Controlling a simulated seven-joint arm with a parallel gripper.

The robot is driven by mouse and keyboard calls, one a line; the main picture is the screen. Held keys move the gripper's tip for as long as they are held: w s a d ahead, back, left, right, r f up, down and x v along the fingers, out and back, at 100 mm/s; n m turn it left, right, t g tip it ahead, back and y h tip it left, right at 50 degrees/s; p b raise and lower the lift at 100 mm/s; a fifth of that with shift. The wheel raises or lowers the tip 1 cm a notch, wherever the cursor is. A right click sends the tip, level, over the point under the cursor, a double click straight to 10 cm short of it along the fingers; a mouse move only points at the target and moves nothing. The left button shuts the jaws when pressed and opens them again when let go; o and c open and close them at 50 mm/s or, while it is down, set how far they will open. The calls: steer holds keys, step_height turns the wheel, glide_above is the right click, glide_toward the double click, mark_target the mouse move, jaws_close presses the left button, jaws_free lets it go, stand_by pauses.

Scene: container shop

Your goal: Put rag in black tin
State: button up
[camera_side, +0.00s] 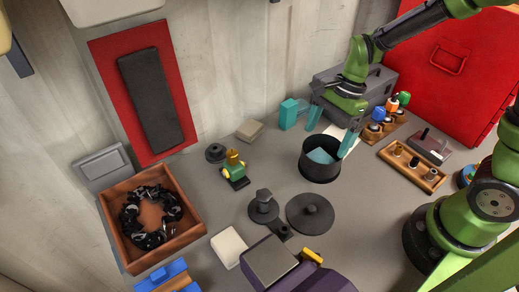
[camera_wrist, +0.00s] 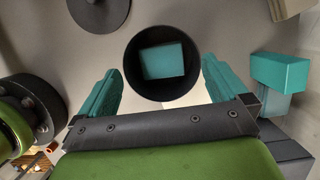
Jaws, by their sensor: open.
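The black tin (camera_side: 320,168) stands upright on the grey table right of the middle in the side view. A teal rag (camera_side: 320,156) lies inside it; in the wrist view the rag (camera_wrist: 163,61) rests within the round wall of the tin (camera_wrist: 133,72). My gripper (camera_side: 330,135) is above the tin with its teal fingers spread wide on either side of the opening. In the wrist view my gripper (camera_wrist: 160,85) is open and nothing is between its fingers.
A teal block (camera_side: 288,113) stands behind the tin, left of the grey toolbox (camera_side: 330,90). A dark round lid (camera_side: 310,213) lies in front. Wooden holders (camera_side: 411,165) with small items stand at right. A wooden crate (camera_side: 190,225) with black chain is at left.

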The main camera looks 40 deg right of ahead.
steer(key=shift+r, duration=0.15)
step_height(320, 180, up, 7)
stand_by(0.6)
steer(key=s+d+r+n+t+h, duration=0.1)
steer(key=s+r+n+t, duration=0.6)
steer(key=n, duration=0.7)
steer(key=shift+s+d+r, duration=0.4)
steer(key=shift+s+r, duration=0.35)
steer(key=shift+s, duration=0.15)
